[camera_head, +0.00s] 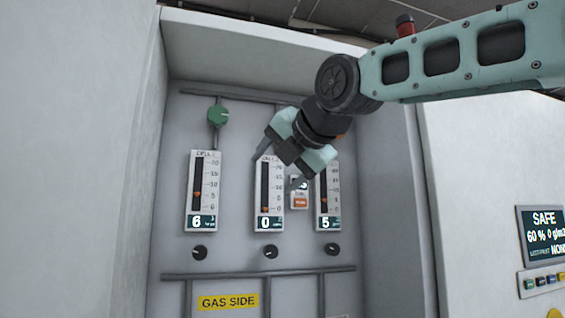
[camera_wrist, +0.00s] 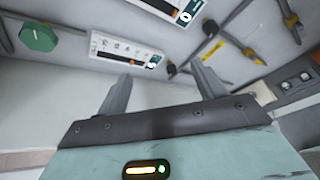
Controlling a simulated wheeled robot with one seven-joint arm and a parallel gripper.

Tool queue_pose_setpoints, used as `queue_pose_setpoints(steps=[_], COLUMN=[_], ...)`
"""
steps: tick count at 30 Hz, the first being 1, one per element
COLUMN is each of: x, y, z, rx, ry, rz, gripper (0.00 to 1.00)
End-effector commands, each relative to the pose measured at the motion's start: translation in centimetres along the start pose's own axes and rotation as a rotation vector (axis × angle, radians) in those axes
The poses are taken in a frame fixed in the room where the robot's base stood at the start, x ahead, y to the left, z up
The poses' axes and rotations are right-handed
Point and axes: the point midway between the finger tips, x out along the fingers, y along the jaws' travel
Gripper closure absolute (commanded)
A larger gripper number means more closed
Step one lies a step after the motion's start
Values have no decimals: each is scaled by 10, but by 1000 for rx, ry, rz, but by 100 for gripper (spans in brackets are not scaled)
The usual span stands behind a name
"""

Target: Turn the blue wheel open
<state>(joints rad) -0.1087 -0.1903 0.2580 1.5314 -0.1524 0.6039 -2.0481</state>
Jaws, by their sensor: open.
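No blue wheel can be made out in either view; my gripper and arm cover part of the upper panel. A green knob (camera_head: 218,115) sits on a pipe above the left gauge. It also shows at the upper left of the wrist view (camera_wrist: 38,37). My gripper (camera_head: 280,166) is open, with nothing visible between its fingers, in front of the middle gauge (camera_head: 264,200). Its two fingers also show apart in the wrist view (camera_wrist: 161,72). The middle gauge reads 0.
The left gauge (camera_head: 202,190) reads 6 and the right gauge (camera_head: 328,205) reads 5. Dark knobs (camera_head: 270,252) sit below them. A horizontal pipe (camera_head: 258,273) runs above the yellow GAS SIDE label (camera_head: 228,302). Recess walls flank the panel; a display (camera_head: 541,233) stands right.

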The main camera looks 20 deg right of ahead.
Motion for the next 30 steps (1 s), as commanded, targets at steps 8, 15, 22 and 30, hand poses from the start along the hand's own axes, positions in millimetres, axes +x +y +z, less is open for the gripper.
queue_pose_setpoints(steps=[8, 15, 22, 30], x=[-82, -97, -62, -10], y=[48, 59, 67, 77], z=[107, 128, 142, 160], rx=[-539, -655, -652, -652], ry=[-333, -400, -395, -393], rz=[76, 63, 62, 64], gripper=[31, 31, 31, 31])
